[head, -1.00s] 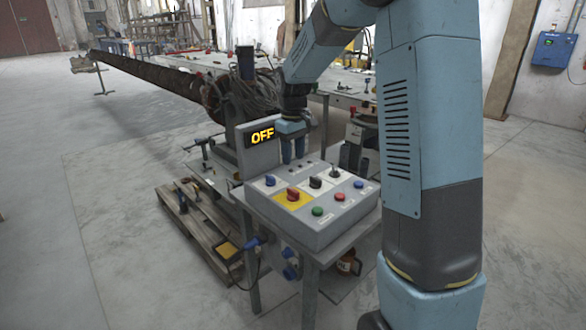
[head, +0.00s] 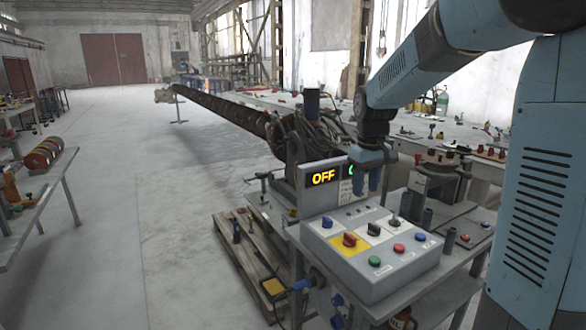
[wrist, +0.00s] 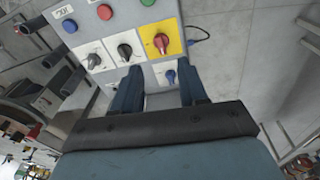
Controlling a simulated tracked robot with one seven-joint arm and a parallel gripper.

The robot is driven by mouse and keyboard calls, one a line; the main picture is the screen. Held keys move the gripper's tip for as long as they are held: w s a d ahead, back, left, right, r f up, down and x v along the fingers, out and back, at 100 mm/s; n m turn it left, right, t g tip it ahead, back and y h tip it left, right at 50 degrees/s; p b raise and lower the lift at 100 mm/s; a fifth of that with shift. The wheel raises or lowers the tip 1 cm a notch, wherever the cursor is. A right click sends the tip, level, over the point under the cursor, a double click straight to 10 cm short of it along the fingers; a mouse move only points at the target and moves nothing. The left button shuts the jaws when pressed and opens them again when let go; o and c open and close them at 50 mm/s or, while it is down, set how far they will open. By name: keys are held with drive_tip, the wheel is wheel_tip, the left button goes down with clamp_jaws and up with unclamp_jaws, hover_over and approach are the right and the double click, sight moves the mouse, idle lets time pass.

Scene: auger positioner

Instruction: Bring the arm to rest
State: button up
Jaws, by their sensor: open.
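My gripper (head: 367,180) hangs fingers-down over the back edge of the control box (head: 365,284). It is open, with nothing between its fingers. In the wrist view the two fingers (wrist: 160,90) stand apart, with a blue knob (wrist: 170,76) of the panel showing in the gap. The box carries a red knob on a yellow plate (head: 349,240), black knobs, and green, red and blue buttons. A display (head: 323,178) behind the box reads OFF in yellow. A second display, lit green, is partly hidden by my gripper.
A long auger (head: 215,106) runs away behind the box. A wooden pallet (head: 248,255) lies on the floor to the box's left. A bench (head: 33,220) stands at the far left. Cluttered tables stand behind and right. The floor at left centre is open.

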drive_tip(key=s+d+r+m+t, duration=0.1)
drive_tip(key=s+r+m+t, duration=0.1)
drive_tip(key=s, duration=1.1)
drive_tip(key=s+d+r+m+t, duration=0.1)
drive_tip(key=s+r+m+t, duration=0.1)
drive_tip(key=s, duration=1.1)
drive_tip(key=shift+d+r+m, duration=0.35)
drive_tip(key=shift+r+m, duration=0.05)
drive_tip(key=shift+r, duration=0.05)
